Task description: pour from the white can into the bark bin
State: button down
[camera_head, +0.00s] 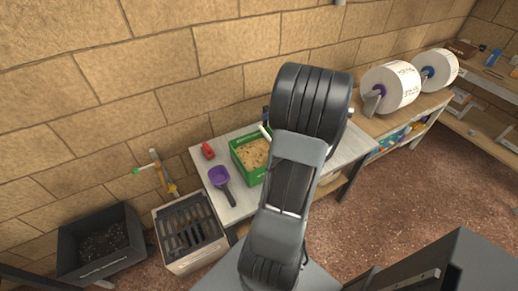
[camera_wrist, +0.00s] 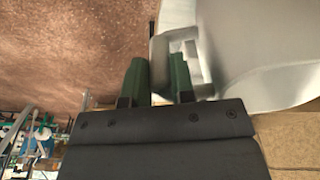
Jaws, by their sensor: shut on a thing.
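The white can (camera_wrist: 262,50) fills the upper right of the wrist view, shown as a large pale curved body with a squared handle. My gripper (camera_wrist: 159,82) has its two green fingers around this handle and is shut on it. In the head view my arm hides the gripper and nearly all of the can. A small white piece (camera_head: 265,131) shows beside my arm; I cannot tell if it belongs to the can. The bark bin (camera_head: 241,168) appears to be the green box of tan chips on the white table, left of my arm and partly covered by it.
On the white table (camera_head: 239,206) are a purple scoop (camera_head: 220,176) and a small red item (camera_head: 208,151). A dark bin (camera_head: 100,243) and a pale slotted crate (camera_head: 187,234) stand left on the floor. Two large white rolls (camera_head: 391,87) sit on the right bench. Open floor lies right.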

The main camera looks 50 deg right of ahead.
jog(key=shift+r, duration=0.1)
jog(key=shift+r+p, duration=1.45)
jog(key=shift+r, duration=0.5)
